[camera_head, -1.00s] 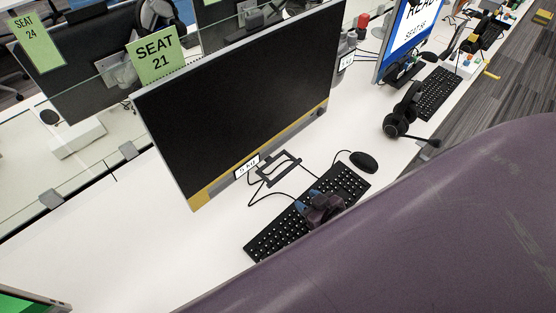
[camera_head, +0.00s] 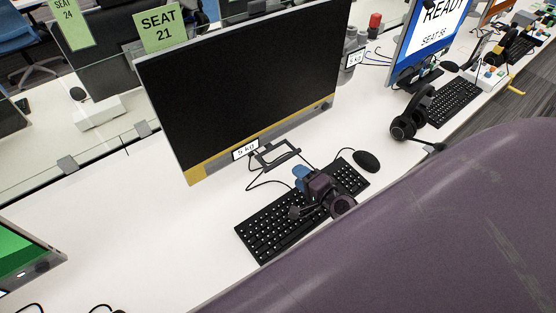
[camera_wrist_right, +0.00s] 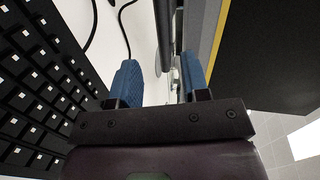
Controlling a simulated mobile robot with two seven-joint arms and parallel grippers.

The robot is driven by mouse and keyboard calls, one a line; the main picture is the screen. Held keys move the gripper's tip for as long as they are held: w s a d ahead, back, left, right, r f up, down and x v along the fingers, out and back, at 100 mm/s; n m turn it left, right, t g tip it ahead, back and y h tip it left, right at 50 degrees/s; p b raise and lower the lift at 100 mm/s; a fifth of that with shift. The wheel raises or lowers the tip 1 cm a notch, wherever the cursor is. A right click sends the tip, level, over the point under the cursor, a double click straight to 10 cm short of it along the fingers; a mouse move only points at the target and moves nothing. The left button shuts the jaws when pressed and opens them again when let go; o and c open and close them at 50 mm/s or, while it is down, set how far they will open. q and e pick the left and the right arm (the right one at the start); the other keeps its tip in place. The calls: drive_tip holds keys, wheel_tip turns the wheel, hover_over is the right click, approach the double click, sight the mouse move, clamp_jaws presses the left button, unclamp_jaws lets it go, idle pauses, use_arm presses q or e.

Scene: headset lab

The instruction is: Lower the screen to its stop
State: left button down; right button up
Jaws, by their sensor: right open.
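The screen (camera_head: 245,85) is a large black monitor with a grey and yellow lower edge. It stands raised above the white desk in the head view, and its dark face also shows at the right of the wrist view (camera_wrist_right: 275,60). My right gripper (camera_head: 300,175) is over the keyboard, in front of the screen's lower edge. In the right wrist view its two blue fingertips (camera_wrist_right: 162,82) are apart with nothing gripped between them; the screen's edge is just beyond the right finger. My left gripper is not in view.
A black keyboard (camera_head: 270,225) lies below my right gripper, with a mouse (camera_head: 367,161) beside it. A small label reading "5 kg" (camera_head: 245,149) and a black stand frame (camera_head: 278,155) sit below the screen. A headset (camera_head: 410,118) lies to the right. My purple arm covers the lower right.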

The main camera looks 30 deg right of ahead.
sight(284, 161)
drive_tip(key=w+f+m+b, duration=0.1)
drive_tip(key=w+f, duration=0.1)
drive_tip(key=w, duration=0.8)
drive_tip(key=shift+w+a, duration=0.2)
drive_tip(key=shift+w, duration=0.2)
clamp_jaws()
